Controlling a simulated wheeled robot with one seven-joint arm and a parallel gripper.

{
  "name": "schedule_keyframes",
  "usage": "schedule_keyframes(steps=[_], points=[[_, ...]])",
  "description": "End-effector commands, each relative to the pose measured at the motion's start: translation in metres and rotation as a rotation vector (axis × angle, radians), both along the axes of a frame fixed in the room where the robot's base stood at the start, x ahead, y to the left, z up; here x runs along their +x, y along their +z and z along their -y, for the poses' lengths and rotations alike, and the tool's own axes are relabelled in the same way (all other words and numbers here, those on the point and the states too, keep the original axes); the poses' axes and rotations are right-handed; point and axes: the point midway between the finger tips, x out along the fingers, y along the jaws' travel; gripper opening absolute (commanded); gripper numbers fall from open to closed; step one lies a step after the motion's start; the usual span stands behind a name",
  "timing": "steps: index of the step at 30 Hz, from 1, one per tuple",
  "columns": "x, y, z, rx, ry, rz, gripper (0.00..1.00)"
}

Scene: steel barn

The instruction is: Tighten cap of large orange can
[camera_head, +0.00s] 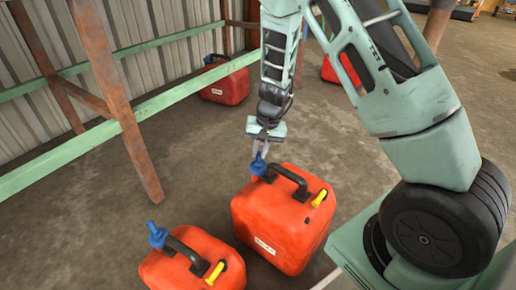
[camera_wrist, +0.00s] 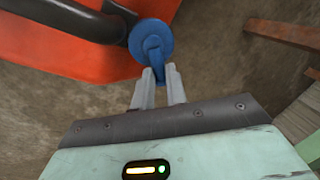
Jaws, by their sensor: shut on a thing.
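The large orange can (camera_head: 280,225) stands upright on the floor, with a black handle and a yellow spout piece on top. Its blue cap (camera_head: 258,166) sits at the can's back left top corner. My gripper (camera_head: 261,151) comes down from above, shut on the upper tab of the blue cap. In the wrist view the cap (camera_wrist: 150,32) is a round blue disc with a tab, and the fingertips of my gripper (camera_wrist: 159,80) close on that tab. The orange can (camera_wrist: 70,55) and its black handle fill the upper left there.
A smaller orange can (camera_head: 190,262) with a blue cap stands close to the left. Other red cans stand by the wall (camera_head: 226,84) and behind my arm (camera_head: 342,70). A rusty post (camera_head: 122,110) and green rail (camera_head: 60,170) lie left. Floor between is clear.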

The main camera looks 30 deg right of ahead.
Motion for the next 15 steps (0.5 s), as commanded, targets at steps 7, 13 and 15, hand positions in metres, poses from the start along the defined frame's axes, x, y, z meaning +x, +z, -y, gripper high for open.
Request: schedule_keyframes(steps=[7, 13, 15], points=[[-0.006, 0.001, 0.006, 0.001, -0.236, -0.001, 0.00], [-0.011, 0.001, 0.009, 0.001, -0.414, -0.001, 0.00], [-0.013, 0.001, 0.009, 0.001, -0.470, -0.001, 0.00]])
